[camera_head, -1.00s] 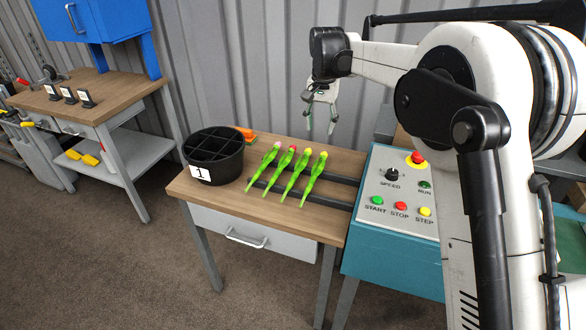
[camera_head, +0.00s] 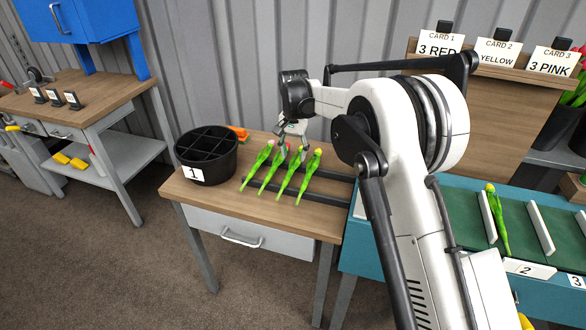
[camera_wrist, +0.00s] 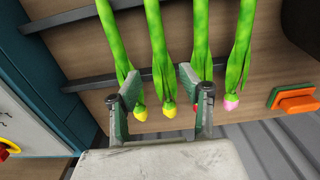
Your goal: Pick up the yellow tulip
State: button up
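Several green-stemmed tulips lie side by side on the wooden table. In the head view, from left, they are a pink tulip (camera_head: 258,163), a partly hidden red tulip (camera_head: 273,167), a yellow tulip (camera_head: 289,177) and another yellow tulip (camera_head: 310,172). My gripper (camera_head: 293,142) is over their flower ends. In the wrist view my gripper (camera_wrist: 158,82) is open, with the inner yellow tulip (camera_wrist: 168,107) between its fingers. The outer yellow tulip (camera_wrist: 140,112) is by the left finger. The right finger mostly hides the red flower. The pink flower (camera_wrist: 231,102) is clear to the right. Finger height is unclear.
A black divided bucket (camera_head: 208,142) marked 1 stands left of the tulips. An orange object (camera_head: 239,133) lies behind them. Dark rails (camera_head: 335,175) cross the table beneath the stems. At right, a green belt (camera_head: 462,210) carries another yellow tulip (camera_head: 497,215), below cards (camera_head: 498,53).

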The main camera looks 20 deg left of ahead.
aim_at(293, 165)
jog(key=shift+w+a+f, duration=0.1)
jog(key=shift+a+f, duration=0.05)
jog(key=shift+f, duration=2.5)
jog(key=shift+c, duration=0.2)
grip_shut()
jog(key=shift+r, duration=0.1)
